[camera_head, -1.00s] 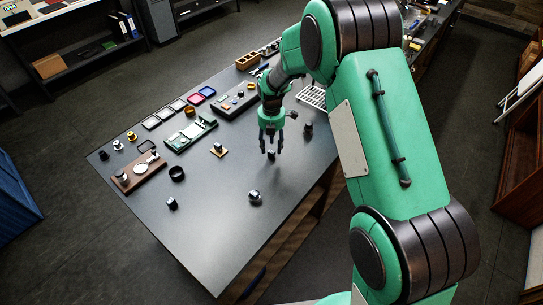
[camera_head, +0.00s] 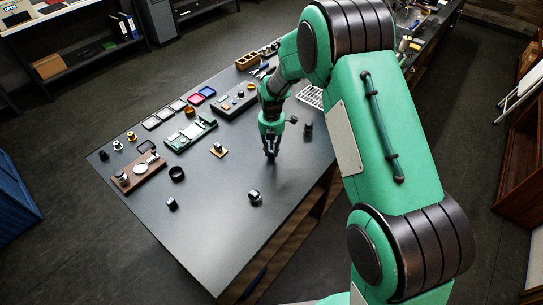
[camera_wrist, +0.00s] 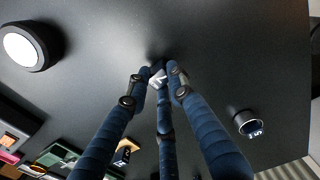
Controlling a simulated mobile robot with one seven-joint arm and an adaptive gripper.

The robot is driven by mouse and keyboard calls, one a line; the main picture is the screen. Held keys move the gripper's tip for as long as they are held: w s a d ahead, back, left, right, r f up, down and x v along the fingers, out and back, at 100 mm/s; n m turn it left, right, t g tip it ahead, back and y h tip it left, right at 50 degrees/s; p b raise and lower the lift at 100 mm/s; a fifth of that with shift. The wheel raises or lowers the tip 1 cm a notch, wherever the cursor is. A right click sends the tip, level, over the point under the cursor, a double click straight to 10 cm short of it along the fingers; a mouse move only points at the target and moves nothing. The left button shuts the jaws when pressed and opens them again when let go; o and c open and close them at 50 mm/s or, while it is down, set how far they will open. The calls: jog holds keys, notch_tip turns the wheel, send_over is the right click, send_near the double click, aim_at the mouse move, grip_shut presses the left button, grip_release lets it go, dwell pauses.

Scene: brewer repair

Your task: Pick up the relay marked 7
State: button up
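In the wrist view a small part with a pale face (camera_wrist: 158,77), which looks like a relay, sits between my fingertips. A light mark on its face resembles a 7, but it is small and partly covered. My gripper (camera_wrist: 157,72) has its fingers drawn in against the part from both sides, with a third finger below it in the picture. In the head view my gripper (camera_head: 271,153) points down at the right part of the dark table, its fingers together; the part is hidden there. I cannot tell whether it touches the table.
A dark round part with a light mark (camera_wrist: 248,123) stands to the right, also in the head view (camera_head: 308,127). A black round part with a white face (camera_wrist: 25,46) is at upper left. A green board (camera_head: 191,134) and wooden block (camera_head: 138,172) lie left. The table front is mostly clear.

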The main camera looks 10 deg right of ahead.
aim_at(272, 151)
grip_shut()
jog(key=shift+r, duration=0.15)
jog(key=shift+r, duration=0.45)
notch_tip(272, 151, up, 2)
jog(key=shift+r, duration=0.1)
jog(key=s+d+r, duration=0.1)
jog(key=s+d, duration=0.1)
jog(key=s, duration=1.3)
jog(key=shift+s+d+r, duration=0.3)
jog(key=shift+s, duration=0.1)
